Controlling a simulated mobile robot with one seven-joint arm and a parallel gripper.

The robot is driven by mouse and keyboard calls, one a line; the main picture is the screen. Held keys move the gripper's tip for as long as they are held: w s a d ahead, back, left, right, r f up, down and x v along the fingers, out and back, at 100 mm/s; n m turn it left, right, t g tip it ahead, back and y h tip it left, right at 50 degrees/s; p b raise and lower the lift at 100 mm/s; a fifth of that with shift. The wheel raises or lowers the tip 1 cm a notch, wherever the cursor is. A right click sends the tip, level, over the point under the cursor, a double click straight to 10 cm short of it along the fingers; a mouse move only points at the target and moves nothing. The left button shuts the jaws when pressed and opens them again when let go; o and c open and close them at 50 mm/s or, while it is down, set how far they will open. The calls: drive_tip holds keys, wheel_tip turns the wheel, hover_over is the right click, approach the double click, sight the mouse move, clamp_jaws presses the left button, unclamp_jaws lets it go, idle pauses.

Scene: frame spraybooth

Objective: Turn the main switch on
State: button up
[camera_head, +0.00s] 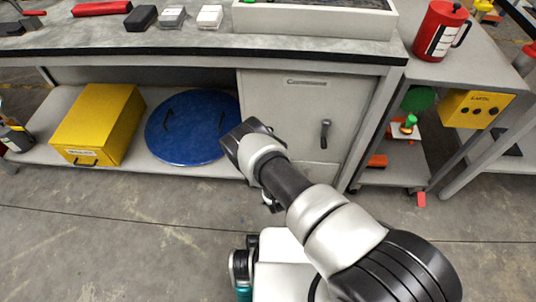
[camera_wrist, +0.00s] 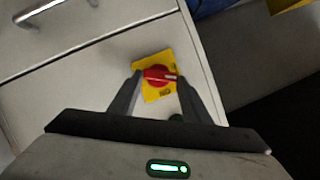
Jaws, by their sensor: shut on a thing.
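The main switch shows in the wrist view as a red rotary knob (camera_wrist: 155,72) with a pale pointer mark that points to the right. It sits on a yellow plate (camera_wrist: 151,95) on a light grey cabinet front (camera_wrist: 60,95). My gripper (camera_wrist: 160,77) has one finger on each side of the knob and is shut on it. In the head view my arm hides the switch, and the fingertips do not show there.
The grey cabinet (camera_head: 285,105) stands under the workbench (camera_head: 200,42) and has a dark handle. A blue round lid (camera_head: 190,130) and a yellow box (camera_head: 98,118) lie on the lower shelf to the left. A yellow control box (camera_head: 476,108) is at the right.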

drive_tip(key=m+t+y, duration=0.1)
drive_tip(key=m, duration=0.2)
drive_tip(key=m+t+y+b, duration=0.1)
drive_tip(key=m, duration=0.2)
drive_tip(key=d+f+m+t+y, duration=0.1)
drive_tip(key=m+y, duration=0.1)
drive_tip(key=m, duration=0.1)
drive_tip(key=shift+w, duration=0.1)
idle(0.3)
drive_tip(key=shift+m, duration=0.3)
idle(0.3)
drive_tip(key=o, duration=1)
drive_tip(key=shift+f, duration=0.1)
drive_tip(key=shift+o, duration=0.2)
